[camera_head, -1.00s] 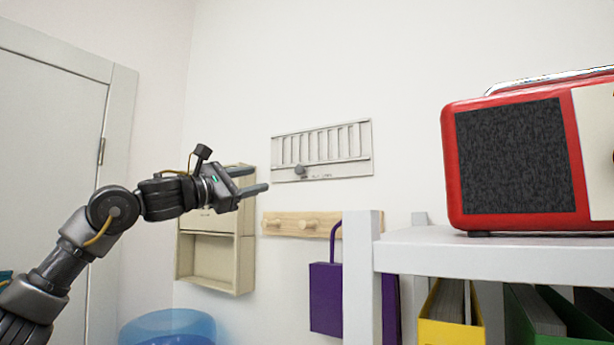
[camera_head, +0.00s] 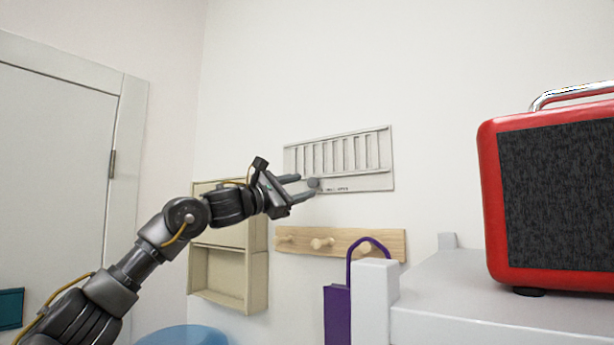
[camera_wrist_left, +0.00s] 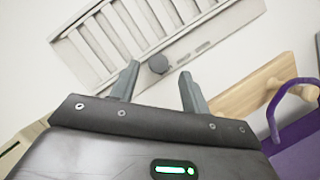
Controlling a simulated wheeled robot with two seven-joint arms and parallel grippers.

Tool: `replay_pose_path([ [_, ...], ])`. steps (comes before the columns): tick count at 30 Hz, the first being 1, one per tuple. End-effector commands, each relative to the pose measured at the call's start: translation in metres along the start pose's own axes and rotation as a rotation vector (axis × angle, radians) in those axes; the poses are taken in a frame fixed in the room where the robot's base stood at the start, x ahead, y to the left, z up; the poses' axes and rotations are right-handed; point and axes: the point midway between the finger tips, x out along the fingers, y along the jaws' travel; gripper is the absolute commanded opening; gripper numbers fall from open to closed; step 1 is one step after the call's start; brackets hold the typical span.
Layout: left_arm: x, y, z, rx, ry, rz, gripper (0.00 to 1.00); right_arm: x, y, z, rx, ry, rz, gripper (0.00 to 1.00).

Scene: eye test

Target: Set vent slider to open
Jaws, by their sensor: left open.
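The vent (camera_head: 388,160) is a pale wall plate with a row of upright slats and a horizontal rail below them. Its slider knob (camera_head: 313,183), small, round and grey, sits on the rail left of the middle. Small lettering right of the knob is unreadable. My left gripper (camera_head: 306,187) is open and empty, with its fingertips right at the knob. In the left wrist view the knob (camera_wrist_left: 158,64) appears between the two fingertips (camera_wrist_left: 160,70), seemingly just beyond them; I see no clear contact. My right gripper is not in view.
Below the vent is a wooden peg rail (camera_head: 386,246) with a purple bag (camera_head: 337,315) hanging by its strap. A beige wall box (camera_head: 257,290) is behind my left arm. A red radio (camera_head: 487,190) stands on a white shelf (camera_head: 440,290) at right. A blue bin (camera_head: 185,336) is below.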

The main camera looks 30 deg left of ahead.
Motion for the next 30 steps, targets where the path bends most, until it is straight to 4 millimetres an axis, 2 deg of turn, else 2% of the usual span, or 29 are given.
replay_pose_path([
  [1,0.009,0.003,0.002,-0.001,0.001,0.0,0.46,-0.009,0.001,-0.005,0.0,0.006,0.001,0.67],
  [6,0.024,0.003,0.001,-0.001,0.001,0.002,0.46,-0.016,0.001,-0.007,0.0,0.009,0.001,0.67],
  [17,0.028,0.001,-0.001,0.001,0.0,0.002,0.46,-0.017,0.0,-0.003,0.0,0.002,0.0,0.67],
  [27,0.028,0.001,-0.001,0.0,0.001,0.003,0.03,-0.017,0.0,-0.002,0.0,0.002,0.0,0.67],
  [28,0.028,0.001,-0.001,0.0,0.001,0.003,0.0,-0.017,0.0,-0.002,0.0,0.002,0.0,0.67],
  [30,0.028,0.002,-0.001,0.0,0.001,0.003,0.0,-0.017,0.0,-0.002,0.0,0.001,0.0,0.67],
])
